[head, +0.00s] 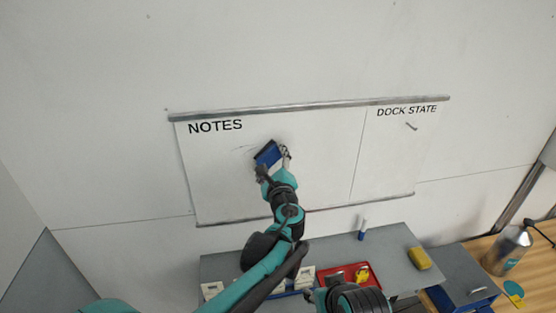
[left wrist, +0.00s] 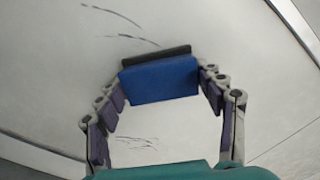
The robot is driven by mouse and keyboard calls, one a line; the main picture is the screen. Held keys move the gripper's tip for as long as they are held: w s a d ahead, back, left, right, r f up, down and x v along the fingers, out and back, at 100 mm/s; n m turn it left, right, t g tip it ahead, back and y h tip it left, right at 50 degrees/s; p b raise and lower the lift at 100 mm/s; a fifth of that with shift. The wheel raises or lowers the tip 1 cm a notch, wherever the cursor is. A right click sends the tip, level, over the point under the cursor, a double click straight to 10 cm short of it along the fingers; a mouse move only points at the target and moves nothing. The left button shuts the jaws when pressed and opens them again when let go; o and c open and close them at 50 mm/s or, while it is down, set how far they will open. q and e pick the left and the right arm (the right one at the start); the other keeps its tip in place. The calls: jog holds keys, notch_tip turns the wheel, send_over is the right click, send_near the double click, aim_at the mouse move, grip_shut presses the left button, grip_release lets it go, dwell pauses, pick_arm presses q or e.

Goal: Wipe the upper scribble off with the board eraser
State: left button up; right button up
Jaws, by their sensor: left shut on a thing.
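My left gripper (head: 270,160) is shut on the blue board eraser (head: 267,155), whose dark pad faces the whiteboard (head: 225,185). In the left wrist view the eraser (left wrist: 160,79) sits between both fingers; I cannot tell whether its pad touches the board. Thin dark scribble strokes (head: 243,149) show just left of the eraser, under NOTES. The left wrist view shows dark strokes (left wrist: 138,38) beyond the eraser and fainter strokes (left wrist: 137,140) on its near side. The eraser and arm hide part of the board. My right gripper (head: 318,298) is at the bottom edge, its jaws unclear.
A grey bench below the board holds a red tray (head: 367,283), a yellow block (head: 419,258) and a blue-and-white bottle (head: 362,230). A short mark (head: 411,126) is under DOCK STATE. A metal can (head: 507,250) stands at right. The board right of the gripper is clear.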

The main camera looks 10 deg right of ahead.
aim_at(256, 153)
pick_arm(q)
jog(key=shift+a, duration=5.85)
jog(key=shift+d+r, duration=0.1)
jog(key=shift+r, duration=0.05)
jog(key=shift+d+b, duration=0.6)
jog(key=shift+d, duration=3.25)
jog(key=shift+d+b, duration=0.3)
jog(key=shift+d, duration=3.1)
jog(key=shift+a, duration=0.15)
